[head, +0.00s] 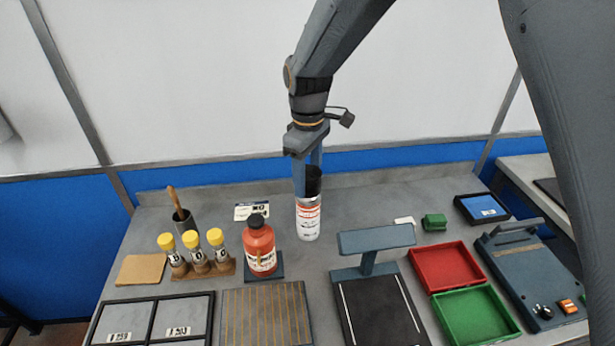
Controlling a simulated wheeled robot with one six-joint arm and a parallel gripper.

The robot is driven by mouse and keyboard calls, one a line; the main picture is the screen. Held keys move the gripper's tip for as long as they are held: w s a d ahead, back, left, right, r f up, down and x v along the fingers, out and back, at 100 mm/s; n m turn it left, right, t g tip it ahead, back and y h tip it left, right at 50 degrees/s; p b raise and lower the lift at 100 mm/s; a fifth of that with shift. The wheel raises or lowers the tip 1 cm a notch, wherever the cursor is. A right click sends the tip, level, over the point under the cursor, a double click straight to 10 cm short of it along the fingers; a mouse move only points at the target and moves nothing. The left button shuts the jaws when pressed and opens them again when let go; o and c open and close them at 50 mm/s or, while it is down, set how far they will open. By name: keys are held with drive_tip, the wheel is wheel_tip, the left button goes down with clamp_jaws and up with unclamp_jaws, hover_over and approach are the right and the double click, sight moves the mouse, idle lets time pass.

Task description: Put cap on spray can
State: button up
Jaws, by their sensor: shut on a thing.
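The spray can (308,218) is white with red and orange printing and stands upright on the bench, behind the grooved board and right of the red bottle. A black cap (314,182) is at the top of the can, between the fingers of my gripper (308,184). My gripper points down from above and is shut on the cap. The cap's lower edge meets the can's top in this view; whether it is seated or just above cannot be told. The fingers hide part of the cap.
A red bottle (260,248) with a black lid stands close to the left. Yellow-capped vials (193,240) stand in a wooden rack further left. A raised grey stand (376,239) is at front right. Red (445,268) and green (475,313) trays lie right. Bench behind the can is clear.

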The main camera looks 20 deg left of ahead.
idle(0.4)
drive_tip(key=o, duration=1.6)
drive_tip(key=shift+c, duration=0.2)
drive_tip(key=shift+r, duration=0.15)
drive_tip(key=shift+r+p, duration=2.25)
drive_tip(key=shift+r, duration=1.15)
clamp_jaws()
drive_tip(key=shift+f+b, duration=0.95)
drive_tip(key=shift+f, duration=1.3)
